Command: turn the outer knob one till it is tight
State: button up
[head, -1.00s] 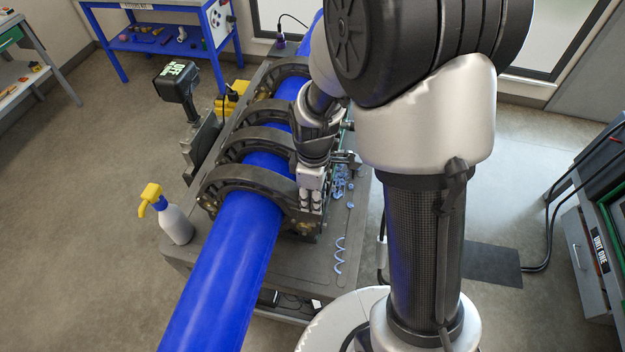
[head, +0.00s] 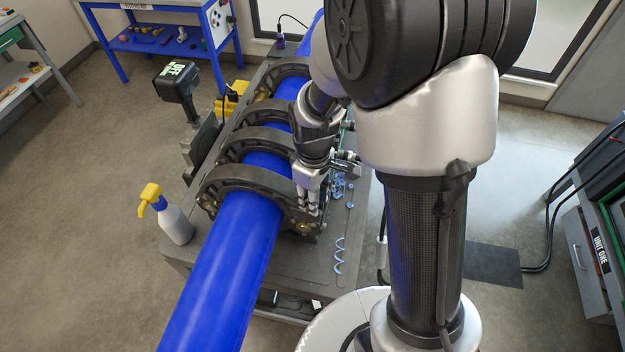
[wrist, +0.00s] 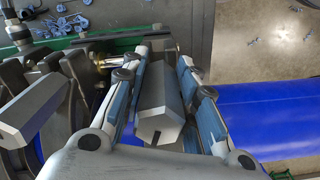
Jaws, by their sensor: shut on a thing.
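The outer knob, a grey hexagonal block (wrist: 160,112), sits between the fingers of my gripper (wrist: 166,90) in the wrist view. The fingers are shut on its sides. In the head view my gripper (head: 308,208) points down beside the nearest black clamp ring (head: 232,180), at its right side; the knob is hidden there by the fingers. A second grey knob (wrist: 32,112) shows at the left of the wrist view, apart from my gripper. The blue pipe (head: 225,270) runs through the clamp rings.
Several more clamp rings stand behind the nearest one. Blue shavings (head: 340,255) lie on the cart top (head: 300,265). A spray bottle (head: 175,222) stands at the cart's left edge.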

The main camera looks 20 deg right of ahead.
jog(key=shift+m, duration=1.2)
